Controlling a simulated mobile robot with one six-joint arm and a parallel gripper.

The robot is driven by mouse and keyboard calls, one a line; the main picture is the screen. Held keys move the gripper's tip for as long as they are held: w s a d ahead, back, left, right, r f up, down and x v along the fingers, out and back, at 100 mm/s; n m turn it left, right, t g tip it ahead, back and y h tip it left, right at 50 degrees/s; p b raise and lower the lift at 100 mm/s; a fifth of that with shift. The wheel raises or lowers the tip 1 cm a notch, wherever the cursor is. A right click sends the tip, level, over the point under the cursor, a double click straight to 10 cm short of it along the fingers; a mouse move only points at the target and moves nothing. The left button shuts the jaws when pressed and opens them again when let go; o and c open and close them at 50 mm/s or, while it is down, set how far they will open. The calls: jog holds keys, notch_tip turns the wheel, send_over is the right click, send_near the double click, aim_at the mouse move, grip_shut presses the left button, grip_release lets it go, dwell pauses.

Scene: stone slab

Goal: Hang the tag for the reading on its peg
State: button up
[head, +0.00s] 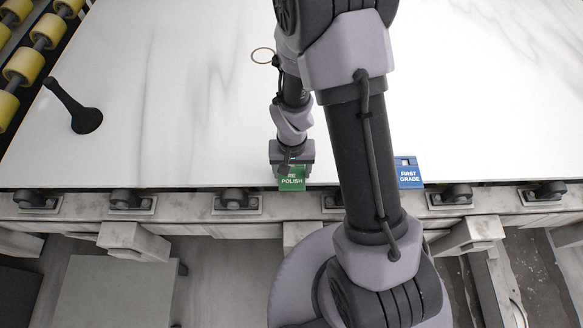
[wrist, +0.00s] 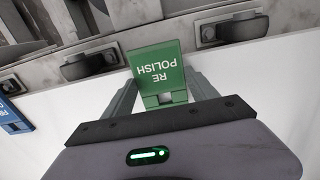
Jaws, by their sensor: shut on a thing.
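A green tag marked "RE POLISH" (head: 292,184) is at the front edge of the white slab. My gripper (head: 292,168) is shut on it. In the wrist view the green tag (wrist: 158,66) sits between the two fingers (wrist: 163,90), its lettering upside down, with a small notch or slot near the gripper. A blue tag marked "FIRST GRADE" (head: 409,173) lies at the slab's front edge to the right; part of it also shows in the wrist view (wrist: 12,117). I cannot make out a peg or a reading in either view.
The white slab (head: 190,90) is mostly clear. A black object with a round base and slanted handle (head: 75,108) stands at left. A thin ring (head: 263,55) shows behind my arm. Yellow rollers (head: 24,66) line the far left; roller brackets (head: 236,199) run along the front.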

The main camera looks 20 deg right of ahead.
jog(key=o, duration=1.1)
jog(key=shift+f, duration=0.15)
jog(key=o, duration=0.4)
